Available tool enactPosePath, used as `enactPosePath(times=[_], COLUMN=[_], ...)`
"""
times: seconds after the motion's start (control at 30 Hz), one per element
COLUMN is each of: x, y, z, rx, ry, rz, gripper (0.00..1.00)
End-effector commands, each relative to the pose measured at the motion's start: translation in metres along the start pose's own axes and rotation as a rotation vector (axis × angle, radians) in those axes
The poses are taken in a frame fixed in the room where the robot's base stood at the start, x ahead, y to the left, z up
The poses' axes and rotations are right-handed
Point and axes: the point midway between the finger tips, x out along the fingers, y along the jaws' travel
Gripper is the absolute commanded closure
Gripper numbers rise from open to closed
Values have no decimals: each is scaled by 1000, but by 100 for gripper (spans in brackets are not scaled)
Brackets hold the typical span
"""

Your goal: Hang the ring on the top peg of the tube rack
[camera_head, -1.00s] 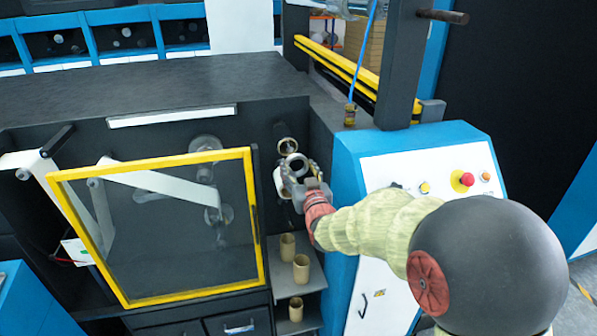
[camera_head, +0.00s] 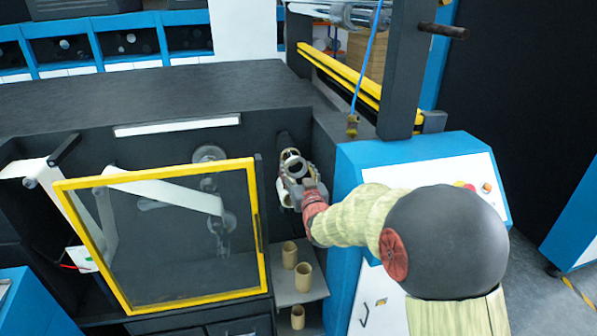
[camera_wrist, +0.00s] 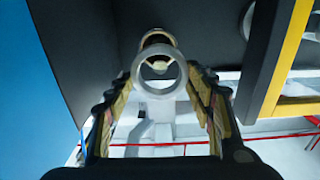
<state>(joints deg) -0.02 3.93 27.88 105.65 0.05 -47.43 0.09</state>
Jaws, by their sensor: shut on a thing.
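My gripper (camera_wrist: 162,80) is shut on a pale grey ring (camera_wrist: 140,76), with one finger on each side of it. In the head view the ring (camera_head: 296,156) is partly covered by my gripper (camera_head: 297,178), in front of the dark recess right of the yellow-framed door. Behind the ring in the wrist view, a tan-rimmed round end (camera_wrist: 157,33) lines up with its upper part. A pale grey upright piece (camera_wrist: 150,131) shows below. I cannot tell whether the ring touches or surrounds any peg. The rack is largely hidden by my gripper.
The open-looking yellow-framed door (camera_head: 160,300) stands left of my gripper. Several cardboard tubes (camera_head: 304,276) stand on small shelves below. The blue and white control cabinet (camera_head: 347,190) is close on the right. A dark worktop (camera_head: 150,90) lies above.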

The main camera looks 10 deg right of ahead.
Motion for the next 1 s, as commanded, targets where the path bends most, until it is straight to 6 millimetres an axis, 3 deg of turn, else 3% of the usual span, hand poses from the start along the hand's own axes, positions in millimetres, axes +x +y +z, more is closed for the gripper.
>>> enactPosePath(times=[1.0], x=[56], y=[0], z=[-2], rx=[0], ry=[1], rz=[0], gripper=[74])
